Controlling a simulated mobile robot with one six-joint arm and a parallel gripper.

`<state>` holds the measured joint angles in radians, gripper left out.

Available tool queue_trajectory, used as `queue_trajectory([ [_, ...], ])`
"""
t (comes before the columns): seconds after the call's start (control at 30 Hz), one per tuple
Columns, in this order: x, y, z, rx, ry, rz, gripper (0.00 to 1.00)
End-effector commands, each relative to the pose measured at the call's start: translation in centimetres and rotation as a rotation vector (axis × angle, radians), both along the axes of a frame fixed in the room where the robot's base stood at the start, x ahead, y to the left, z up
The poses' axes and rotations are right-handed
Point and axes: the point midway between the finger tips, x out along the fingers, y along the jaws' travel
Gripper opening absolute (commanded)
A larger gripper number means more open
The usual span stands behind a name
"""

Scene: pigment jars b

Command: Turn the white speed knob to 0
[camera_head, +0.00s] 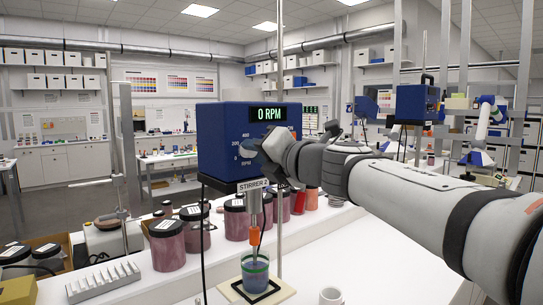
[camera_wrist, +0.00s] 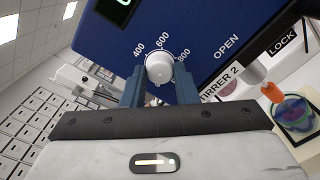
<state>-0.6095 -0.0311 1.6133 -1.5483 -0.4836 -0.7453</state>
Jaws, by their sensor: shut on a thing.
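In the head view my gripper (camera_head: 263,152) is at the panel and covers most of the knob and the right part of the dial. The marks 0, 200 and 400 show left of it. I cannot make out where the knob's pointer is.
Below the box, a beaker of blue liquid (camera_head: 256,278) stands on a pale base under the orange-collared shaft (camera_head: 255,236). Several dark-lidded pigment jars (camera_head: 167,245) stand behind and to the left. A grey rack (camera_head: 103,282) and a small white cup (camera_head: 331,297) are near the front.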

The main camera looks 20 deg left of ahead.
Motion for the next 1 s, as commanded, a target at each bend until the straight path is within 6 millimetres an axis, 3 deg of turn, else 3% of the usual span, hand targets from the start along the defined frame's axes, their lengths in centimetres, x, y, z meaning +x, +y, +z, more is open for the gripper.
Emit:
queue_trajectory([
  [0.47, -0.2, 0.13, 0.21, -0.004, -0.016, 0.006, 0.04],
  [0.5, -0.2, 0.13, 0.21, -0.005, -0.016, 0.005, 0.28],
  [0.77, -0.07, 0.04, 0.09, -0.005, -0.014, 0.003, 0.49],
  [1.0, -0.04, -0.09, 0.02, -0.007, -0.013, 0.0, 0.49],
])
